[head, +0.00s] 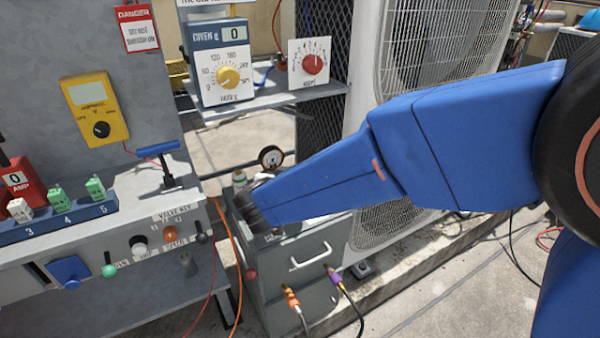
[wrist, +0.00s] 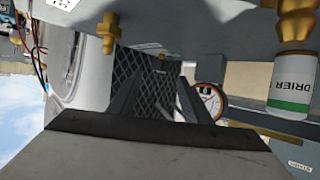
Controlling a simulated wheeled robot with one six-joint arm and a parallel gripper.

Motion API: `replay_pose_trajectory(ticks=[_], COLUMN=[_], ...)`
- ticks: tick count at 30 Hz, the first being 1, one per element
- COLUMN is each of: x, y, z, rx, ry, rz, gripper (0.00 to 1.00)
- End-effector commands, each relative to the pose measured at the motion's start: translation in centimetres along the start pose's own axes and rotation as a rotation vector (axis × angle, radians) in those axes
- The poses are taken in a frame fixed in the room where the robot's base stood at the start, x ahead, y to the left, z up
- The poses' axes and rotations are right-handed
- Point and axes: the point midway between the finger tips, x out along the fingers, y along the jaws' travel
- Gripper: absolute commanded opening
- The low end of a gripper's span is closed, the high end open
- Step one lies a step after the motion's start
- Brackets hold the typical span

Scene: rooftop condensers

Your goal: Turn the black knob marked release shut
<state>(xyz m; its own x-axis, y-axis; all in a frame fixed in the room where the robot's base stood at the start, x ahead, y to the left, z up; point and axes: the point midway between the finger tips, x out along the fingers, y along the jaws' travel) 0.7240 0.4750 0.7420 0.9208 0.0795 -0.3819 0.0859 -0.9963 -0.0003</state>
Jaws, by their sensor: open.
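I cannot read a label saying release in either view, so I cannot tell for certain which knob it is. In the head view a small black knob (head: 202,238) stands at the right end of the lower grey panel's row of controls. My gripper (wrist: 155,92) shows in the wrist view with its two dark fingers apart and nothing between them.
A pressure gauge (wrist: 209,98), a white and green drier canister (wrist: 291,88) and a brass fitting (wrist: 108,32) surround the gripper. A dial box (head: 221,65) stands on the shelf. A yellow meter (head: 94,98) hangs left. Hoses and cables run below the cabinet.

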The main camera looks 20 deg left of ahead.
Motion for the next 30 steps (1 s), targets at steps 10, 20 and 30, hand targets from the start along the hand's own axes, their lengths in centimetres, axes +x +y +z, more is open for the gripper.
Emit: replay_pose_trajectory(ticks=[10,20,30], x=[-7.1,-11.4,-11.9], y=[-0.1,0.0,0.0], z=[0.0,0.0,0.1], rx=[0.000,0.000,0.000], ry=[0.000,0.000,-0.001], rz=[-0.004,-0.001,0.001], gripper=[0.44,0.44,0.44])
